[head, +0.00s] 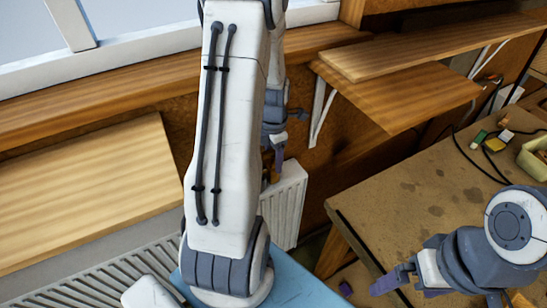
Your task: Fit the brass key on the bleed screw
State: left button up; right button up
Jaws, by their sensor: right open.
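A white ribbed radiator (289,207) stands against the wall under the window, its near end partly behind my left arm. The bleed screw and the brass key cannot be made out. My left gripper (274,163) points down just above the radiator's end. My own arm covers part of it, so its jaws and anything in them cannot be judged. My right gripper (384,286) is open at the lower right, in front of the workbench edge. It is far from the radiator.
A worn workbench (400,205) fills the right side. A green tray (536,157), dark cables and small blocks lie at its back. Wooden shelves (405,95) jut from the wall above. A wooden board (85,190) is at the left, below the window sill.

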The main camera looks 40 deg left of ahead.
pick_arm(q)
notch_tip(320, 180, up, 10)
jog(key=shift+r+b, duration=0.25)
jog(key=shift+b, duration=0.6)
jog(key=s+d+m+b, duration=0.2)
jog(key=d+m, duration=1.5)
jog(key=d, duration=0.2)
jog(key=s+d+m, duration=0.6)
jog(key=s+m, duration=0.1)
jog(key=m, duration=0.4)
jog(key=s+d+f+m+h+b, duration=0.1)
jog(key=s+d+m, duration=0.5)
jog(key=m, duration=0.4)
jog(key=shift+s+f+m, duration=0.25)
jog(key=shift+s+m, duration=0.15)
jog(key=shift+s, duration=0.3)
